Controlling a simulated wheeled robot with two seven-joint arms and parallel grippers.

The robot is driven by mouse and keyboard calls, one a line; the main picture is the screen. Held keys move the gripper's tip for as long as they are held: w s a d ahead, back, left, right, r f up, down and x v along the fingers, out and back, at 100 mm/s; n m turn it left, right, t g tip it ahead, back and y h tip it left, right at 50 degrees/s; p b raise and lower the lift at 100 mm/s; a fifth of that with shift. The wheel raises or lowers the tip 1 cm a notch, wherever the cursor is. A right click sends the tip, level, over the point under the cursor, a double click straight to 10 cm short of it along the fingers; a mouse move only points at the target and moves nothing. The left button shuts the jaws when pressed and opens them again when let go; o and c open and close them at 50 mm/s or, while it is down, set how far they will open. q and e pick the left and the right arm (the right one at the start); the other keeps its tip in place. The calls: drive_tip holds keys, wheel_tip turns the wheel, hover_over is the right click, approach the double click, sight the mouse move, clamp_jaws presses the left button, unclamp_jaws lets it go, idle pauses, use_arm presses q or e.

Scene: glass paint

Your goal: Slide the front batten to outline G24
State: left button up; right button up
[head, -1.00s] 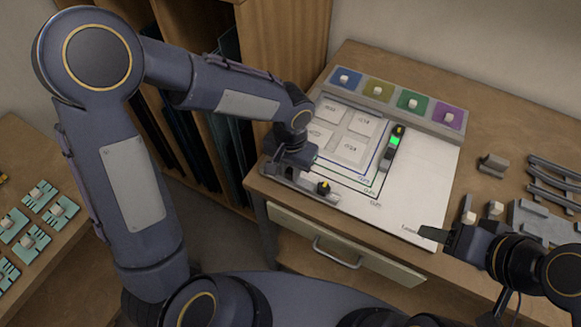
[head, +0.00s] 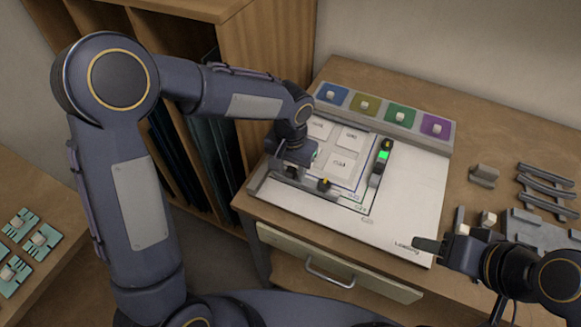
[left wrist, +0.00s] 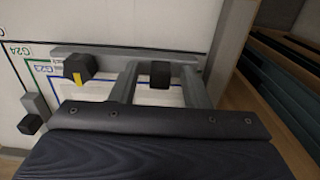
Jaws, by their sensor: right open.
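The front batten (head: 310,188) is a grey bar across the front of the white board (head: 410,210). In the left wrist view the batten (left wrist: 115,52) carries a yellow-marked black knob (left wrist: 80,67) and a second black knob (left wrist: 160,75). My left gripper (head: 290,172) is over the batten's left part. Its fingers stand apart around the second knob, with visible gaps either side. The green outline G24 (left wrist: 15,43) meets the batten's left end in that view; their exact alignment is unclear. My right gripper (head: 430,245) is open and empty over the board's front right corner.
A side batten (head: 380,165) with a green light stands right of the white tiles (head: 340,165). Coloured pads (head: 399,117) line the back. A wooden shelf (head: 270,70) stands close on the left.

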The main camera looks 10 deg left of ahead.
use_arm(q)
wheel_tip(320, 180, up, 8)
drive_tip(key=shift+f+b, duration=0.25)
drive_tip(key=shift+b, duration=0.2)
drive_tip(key=shift+r, duration=0.15)
idle(0.4)
drive_tip(key=shift+a, duration=0.1)
drive_tip(key=s+a+r+n+t+h, duration=0.3)
drive_tip(key=s+a+r, duration=0.2)
drive_tip(key=s+a, duration=0.75)
drive_tip(key=s+f+n+t, duration=0.2)
drive_tip(key=s, duration=0.6)
drive_tip(key=shift+s+t+h, duration=0.2)
drive_tip(key=shift+t+h, duration=0.1)
drive_tip(key=shift+h, duration=0.1)
